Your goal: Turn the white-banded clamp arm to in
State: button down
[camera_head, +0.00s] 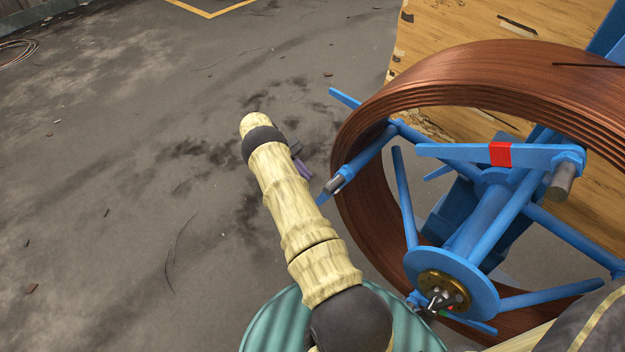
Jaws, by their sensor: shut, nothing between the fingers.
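A blue clamp arm (322,198) shows only as a short piece by the grey pin (335,185) at the coil's left edge, close to my forearm. I see no white band on it, and I cannot tell which way it is turned. My gripper (302,167) shows as a small dark purple piece just right of my forearm's upper end. It is shut and empty, left of the clamp arm and mostly hidden behind my forearm. I cannot tell how far it is from the clamp arm.
A large brown coiled pipe (480,75) surrounds a blue spoked reel. A red-banded clamp arm (450,152) lies across its upper right. A wooden panel (445,35) stands behind. A teal ribbed drum (275,320) is at the bottom. The floor to the left is open.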

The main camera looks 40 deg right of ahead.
jog(key=s+a+r+m+t+y, duration=0.1)
jog(key=s+a+r+t, duration=0.1)
jog(key=a+r+t, duration=0.75)
jog(key=s+a+r+t+y, duration=0.1)
jog(key=s+a+r+t, duration=0.2)
jog(key=s+a+r, duration=0.2)
jog(key=s+a+r+m+t+y, duration=0.1)
jog(key=s+a+r+t, duration=0.2)
jog(key=s+a, duration=0.4)
jog(key=shift+s+a+r+m, duration=0.15)
jog(key=shift+s+r+m, duration=0.15)
jog(key=shift+s+r, duration=0.8)
jog(key=shift+f, duration=0.2)
